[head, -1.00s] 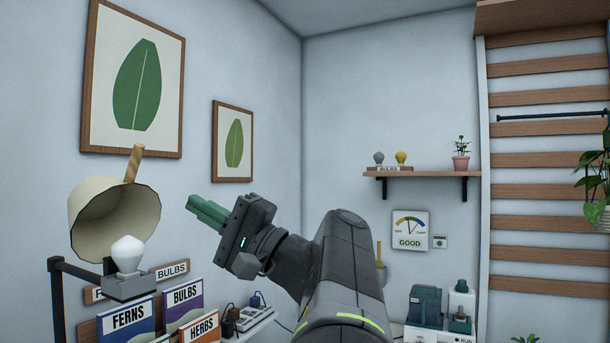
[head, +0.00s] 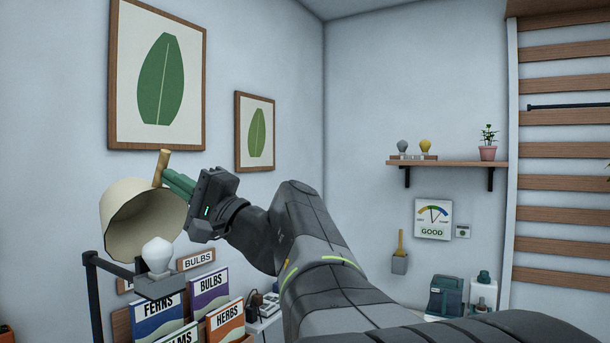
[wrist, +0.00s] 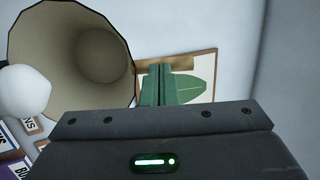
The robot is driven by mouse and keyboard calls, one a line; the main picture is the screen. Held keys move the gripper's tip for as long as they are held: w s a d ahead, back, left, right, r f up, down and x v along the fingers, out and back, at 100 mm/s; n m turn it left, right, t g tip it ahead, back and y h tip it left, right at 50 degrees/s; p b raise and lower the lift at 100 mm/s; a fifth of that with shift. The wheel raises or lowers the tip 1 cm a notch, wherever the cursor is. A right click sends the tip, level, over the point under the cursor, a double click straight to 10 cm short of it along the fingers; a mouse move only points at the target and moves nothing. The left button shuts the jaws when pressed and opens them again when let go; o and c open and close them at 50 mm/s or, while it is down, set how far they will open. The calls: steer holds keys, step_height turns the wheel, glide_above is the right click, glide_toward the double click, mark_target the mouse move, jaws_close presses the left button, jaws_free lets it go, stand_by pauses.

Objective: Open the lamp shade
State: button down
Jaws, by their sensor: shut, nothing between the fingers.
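The cream lamp shade (head: 128,208) is tipped up, its open mouth facing right and down toward the white bulb (head: 158,254). A wooden handle (head: 161,167) sticks up from the shade's upper edge. My gripper (head: 168,181) has green fingers, shut and empty, with the tips at the handle's right side; I cannot tell whether they touch it. In the wrist view the shut fingers (wrist: 160,84) point at the wooden handle (wrist: 194,62), right of the shade's open mouth (wrist: 75,60). The bulb (wrist: 22,90) shows at the left.
A black lamp post (head: 92,290) stands left of the bulb. A rack of seed books (head: 210,284) sits below the lamp. Framed leaf pictures (head: 157,75) hang on the wall behind. A shelf (head: 445,164) is on the right wall, with free air before it.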

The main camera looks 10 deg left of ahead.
stand_by(0.3)
steer(key=x, duration=0.2)
steer(key=w+x, duration=0.1)
steer(key=x, duration=0.5)
steer(key=shift+w+d+r+b, duration=0.15)
steer(key=shift+w+r+b, duration=0.15)
steer(key=shift+r, duration=0.15)
steer(key=shift+d, duration=0.1)
